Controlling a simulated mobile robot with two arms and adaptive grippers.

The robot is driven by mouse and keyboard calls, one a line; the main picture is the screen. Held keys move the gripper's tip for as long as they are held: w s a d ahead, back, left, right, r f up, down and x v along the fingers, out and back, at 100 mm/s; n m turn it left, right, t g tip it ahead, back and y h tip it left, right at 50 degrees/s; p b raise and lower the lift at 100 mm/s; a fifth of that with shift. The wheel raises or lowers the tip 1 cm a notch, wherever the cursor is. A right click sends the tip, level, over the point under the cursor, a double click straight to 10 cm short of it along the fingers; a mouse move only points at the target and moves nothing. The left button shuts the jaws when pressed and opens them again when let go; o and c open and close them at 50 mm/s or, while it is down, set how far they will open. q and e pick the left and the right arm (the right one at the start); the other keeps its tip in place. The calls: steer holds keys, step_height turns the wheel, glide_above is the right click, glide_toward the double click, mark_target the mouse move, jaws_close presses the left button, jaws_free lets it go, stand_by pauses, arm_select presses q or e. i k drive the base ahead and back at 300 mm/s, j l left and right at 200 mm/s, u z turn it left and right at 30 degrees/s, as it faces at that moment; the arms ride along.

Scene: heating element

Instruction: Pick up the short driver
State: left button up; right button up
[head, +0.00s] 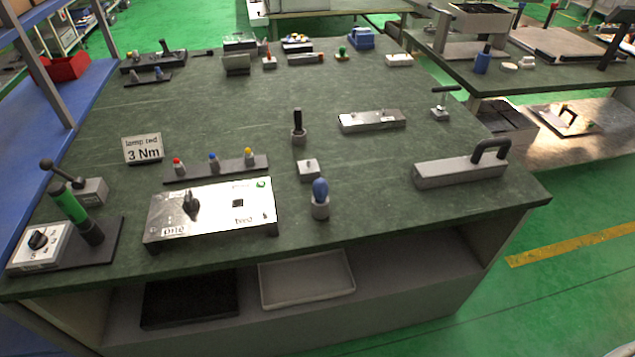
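Two handled tools stand upright in small grey holders on the dark green table top (400,200). One has a short, rounded blue handle (320,188) and stands near the front edge, right of the metal panel. The other has a longer, slim black handle (298,121) and stands farther back. The blue one looks like the short driver, but no label shows which it is. The lower part of each tool is hidden in its holder (320,208). Neither of my grippers shows in the head view.
A metal panel (215,208) with a black knob lies left of the blue handle. Behind it is a rack (225,169) with red, blue and yellow-topped pieces. A grey block with a black handle (460,172) lies right. Table between is clear.

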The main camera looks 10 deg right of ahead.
mark_target(320, 188)
steer(key=i+j, duration=0.15)
steer(key=j, duration=0.15)
steer(key=i+j, duration=0.2)
steer(key=j, duration=0.15)
steer(key=i+j, duration=0.15)
steer(key=j, duration=0.15)
steer(key=i+j, duration=0.2)
steer(key=j+z, duration=0.05)
steer(key=j, duration=0.05)
